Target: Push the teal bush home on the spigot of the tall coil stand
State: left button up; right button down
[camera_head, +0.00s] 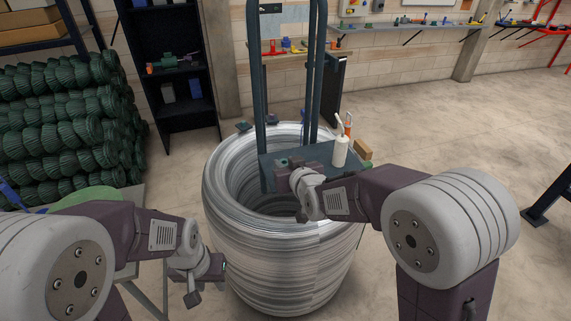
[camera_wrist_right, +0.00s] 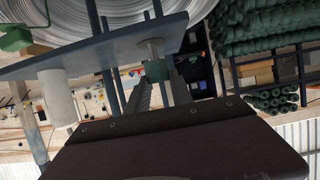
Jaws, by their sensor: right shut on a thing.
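The tall coil stand is a dark blue-grey frame with a flat plate (camera_head: 268,178), rising from a large silver wire coil (camera_head: 235,240). In the right wrist view, which is upside down, a grey spigot (camera_wrist_right: 151,49) stands out from the plate (camera_wrist_right: 95,52). The teal bush (camera_wrist_right: 157,70) is in line with the spigot at its far end; some bare spigot shows between bush and plate. My right gripper (camera_wrist_right: 158,88) is shut on the bush, one finger on each side. In the head view my right gripper (camera_head: 285,179) is over the plate. My left gripper (camera_head: 205,285) hangs low, left of the coil.
The uprights (camera_head: 318,70) rise behind the plate. Green mesh rolls (camera_head: 60,115) are stacked at the left. The floor at the right is mostly clear.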

jog(key=shift+f+b, duration=1.15)
jog(key=shift+f, duration=0.2)
jog(key=c, duration=1)
grip_release()
jog(key=shift+c, duration=0.2)
jog(key=v, duration=0.9)
jog(key=shift+r, duration=0.15)
